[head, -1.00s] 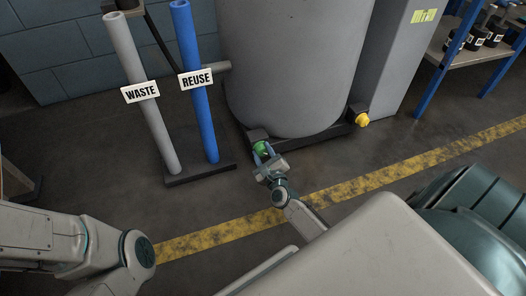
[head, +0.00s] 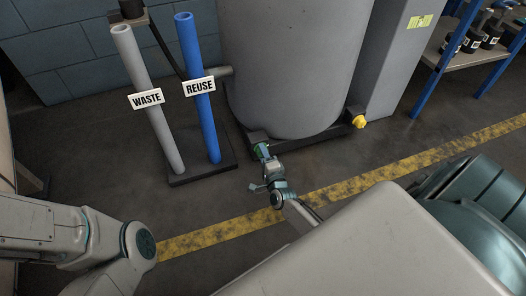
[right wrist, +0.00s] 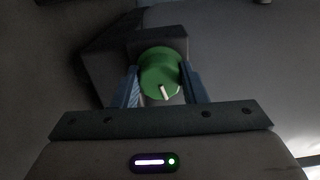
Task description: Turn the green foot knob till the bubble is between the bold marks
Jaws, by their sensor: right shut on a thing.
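The green foot knob (right wrist: 158,66) shows in the right wrist view, with a white line low on its face. It sits on a dark block at the base of the big grey tank (head: 292,70). My right gripper (right wrist: 160,84) is shut on the knob, with one blue finger on each side. In the head view the right gripper (head: 262,152) reaches the tank's front left foot and hides most of the knob. My left arm is at the lower left, but its gripper is out of view. No bubble or bold marks can be seen.
A grey WASTE pipe (head: 150,105) and a blue REUSE pipe (head: 198,95) stand on a dark base left of the knob. A yellow knob (head: 359,121) is at the tank's right foot. A yellow floor stripe (head: 350,188) runs in front over clear floor.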

